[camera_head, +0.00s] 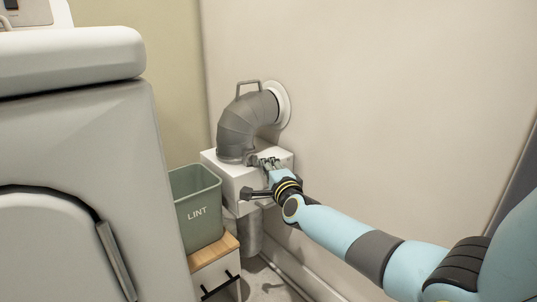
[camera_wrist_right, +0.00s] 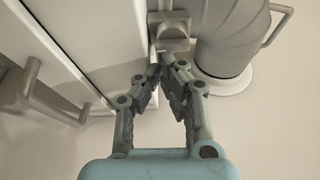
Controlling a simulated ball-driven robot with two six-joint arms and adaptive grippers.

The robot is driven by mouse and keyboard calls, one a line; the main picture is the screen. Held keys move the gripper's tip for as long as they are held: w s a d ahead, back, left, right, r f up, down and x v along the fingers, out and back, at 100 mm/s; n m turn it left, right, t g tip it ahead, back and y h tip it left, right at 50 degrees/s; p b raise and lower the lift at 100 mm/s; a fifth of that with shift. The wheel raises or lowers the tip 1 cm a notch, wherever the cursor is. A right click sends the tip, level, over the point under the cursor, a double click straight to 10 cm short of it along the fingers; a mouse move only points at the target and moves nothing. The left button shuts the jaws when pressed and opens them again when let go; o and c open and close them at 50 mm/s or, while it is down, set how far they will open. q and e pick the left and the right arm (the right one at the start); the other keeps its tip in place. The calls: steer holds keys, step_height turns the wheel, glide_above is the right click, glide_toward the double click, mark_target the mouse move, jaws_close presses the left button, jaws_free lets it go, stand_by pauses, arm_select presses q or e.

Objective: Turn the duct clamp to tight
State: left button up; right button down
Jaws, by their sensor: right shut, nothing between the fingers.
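The grey ribbed duct (camera_head: 238,125) bends from a white box (camera_head: 228,178) up to a round white wall collar (camera_head: 284,103). A small grey clamp part (camera_head: 253,160) sits at the foot of the duct, partly hidden by my fingers. In the right wrist view, a grey clamp tab (camera_wrist_right: 170,31) shows beside the duct (camera_wrist_right: 228,38). My right gripper (camera_head: 269,164) is over the box top next to the clamp. In the right wrist view its fingertips (camera_wrist_right: 162,67) are together and empty, just below the tab; I cannot tell whether they touch it. My left gripper is not in view.
A green LINT bin (camera_head: 197,208) stands on a wood-topped cabinet (camera_head: 214,251) left of the box. A large grey-white machine (camera_head: 75,150) fills the left. A bar handle (camera_head: 256,194) sticks out from the box front. The wall (camera_head: 400,100) at right is bare.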

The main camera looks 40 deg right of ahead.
steer(key=shift+a+f, duration=0.2)
steer(key=shift+f, duration=0.05)
